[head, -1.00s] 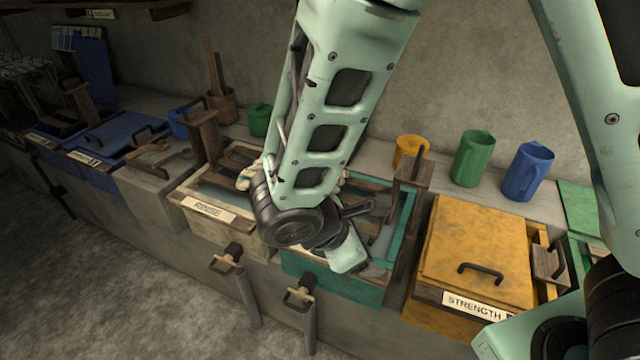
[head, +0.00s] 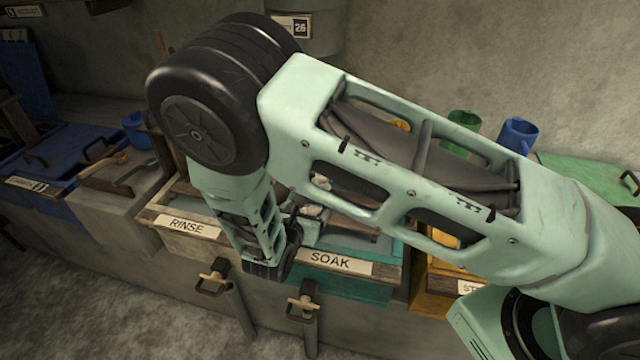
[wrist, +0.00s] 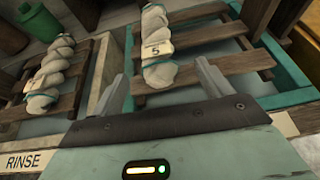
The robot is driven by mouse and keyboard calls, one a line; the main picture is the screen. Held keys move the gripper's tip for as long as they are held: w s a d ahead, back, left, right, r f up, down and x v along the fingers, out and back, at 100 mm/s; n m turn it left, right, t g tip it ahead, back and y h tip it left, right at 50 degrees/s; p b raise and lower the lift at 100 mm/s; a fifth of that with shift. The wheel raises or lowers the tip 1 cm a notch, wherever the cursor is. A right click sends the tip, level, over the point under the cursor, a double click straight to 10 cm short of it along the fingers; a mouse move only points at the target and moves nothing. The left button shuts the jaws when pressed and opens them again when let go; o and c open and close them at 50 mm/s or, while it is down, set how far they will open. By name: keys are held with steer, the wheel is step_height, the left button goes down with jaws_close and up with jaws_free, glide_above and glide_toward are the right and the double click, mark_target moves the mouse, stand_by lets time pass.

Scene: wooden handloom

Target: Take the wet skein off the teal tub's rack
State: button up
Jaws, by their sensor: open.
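The teal tub (head: 345,287), labelled SOAK, stands right of the RINSE tub in the head view. In the wrist view its teal rim (wrist: 287,66) frames a rack of brown wooden slats (wrist: 225,62). A pale twisted skein (wrist: 153,22) with teal ties and a tag reading 5 lies across these slats. My gripper (wrist: 161,75) is open and empty, with its fingers to either side of the skein's near end and apart from each other. Whether they reach down to the skein's level I cannot tell. In the head view my arm hides most of the rack.
A second pale skein (wrist: 48,75) lies on the RINSE tub's rack (wrist: 82,75) at the left. A yellow tub (head: 435,295) stands to the right. Green (head: 464,122) and blue (head: 518,136) jugs stand behind.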

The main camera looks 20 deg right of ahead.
mark_target(311, 201)
steer(key=p+x, duration=0.2)
steer(key=x, duration=0.6)
steer(key=shift+w+f, duration=0.25)
steer(key=shift+w, duration=0.15)
steer(key=shift+c, duration=0.4)
steer(key=c, duration=1)
steer(key=shift+c, duration=0.3)
steer(key=shift+r, duration=0.15)
